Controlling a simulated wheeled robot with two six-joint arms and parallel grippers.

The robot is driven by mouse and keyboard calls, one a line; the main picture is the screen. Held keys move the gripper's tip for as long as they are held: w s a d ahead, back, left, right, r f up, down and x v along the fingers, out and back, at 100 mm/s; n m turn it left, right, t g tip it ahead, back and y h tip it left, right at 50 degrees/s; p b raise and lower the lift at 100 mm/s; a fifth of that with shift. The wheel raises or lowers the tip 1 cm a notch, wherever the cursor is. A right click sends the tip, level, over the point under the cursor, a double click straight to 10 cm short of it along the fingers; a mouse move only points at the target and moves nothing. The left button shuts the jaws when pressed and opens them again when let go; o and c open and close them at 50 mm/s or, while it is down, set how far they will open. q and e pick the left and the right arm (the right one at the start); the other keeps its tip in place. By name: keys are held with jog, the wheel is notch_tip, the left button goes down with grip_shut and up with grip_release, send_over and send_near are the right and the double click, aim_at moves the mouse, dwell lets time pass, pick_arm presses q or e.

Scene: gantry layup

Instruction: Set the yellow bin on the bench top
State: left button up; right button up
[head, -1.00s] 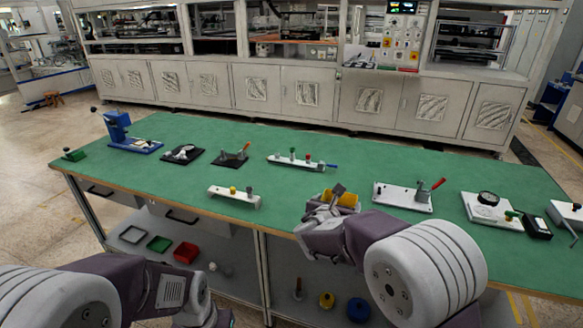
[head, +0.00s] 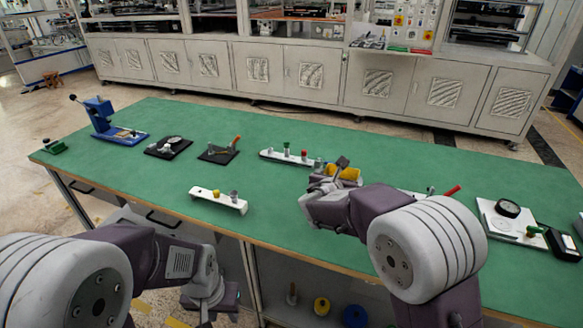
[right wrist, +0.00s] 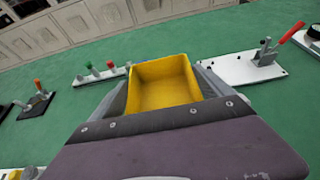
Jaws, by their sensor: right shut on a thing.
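The yellow bin (right wrist: 166,84) is an open-topped box. In the right wrist view it sits between the two fingers of my right gripper (right wrist: 165,100), which is shut on it. In the head view the bin (head: 349,174) shows only in part behind my right gripper (head: 335,175), over the bench. I cannot tell whether its base touches the surface. The green bench top (head: 290,215) spreads around it. My left gripper (head: 212,305) is low at the bottom, in front of the bench; its fingers are not clear enough to read.
A white fixture with pegs (head: 285,157) lies just left of the bin, and a plate with a red-handled clamp (right wrist: 240,68) lies to its right. Green surface between these is clear.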

jog(key=a+f, duration=0.1)
jog(key=a, duration=0.2)
jog(key=a+f, duration=0.1)
jog(key=shift+w+a+f, duration=0.3)
jog(key=shift+a, duration=0.1)
jog(key=a+f, duration=0.2)
jog(key=w+a+f, duration=0.1)
jog(key=a+f, duration=0.1)
jog(key=f, duration=0.1)
jog(key=w+a+f, duration=0.1)
jog(key=f, duration=0.2)
jog(key=shift+w+a+b, duration=0.15)
jog(key=shift+a+b, duration=0.25)
pick_arm(q)
jog(key=shift+s+a+f, duration=0.1)
jog(key=shift+s+f, duration=0.05)
jog(key=shift+f, duration=0.15)
jog(key=shift+f, duration=0.1)
pick_arm(e)
jog(key=o, duration=1.2)
jog(key=shift+f, duration=0.1)
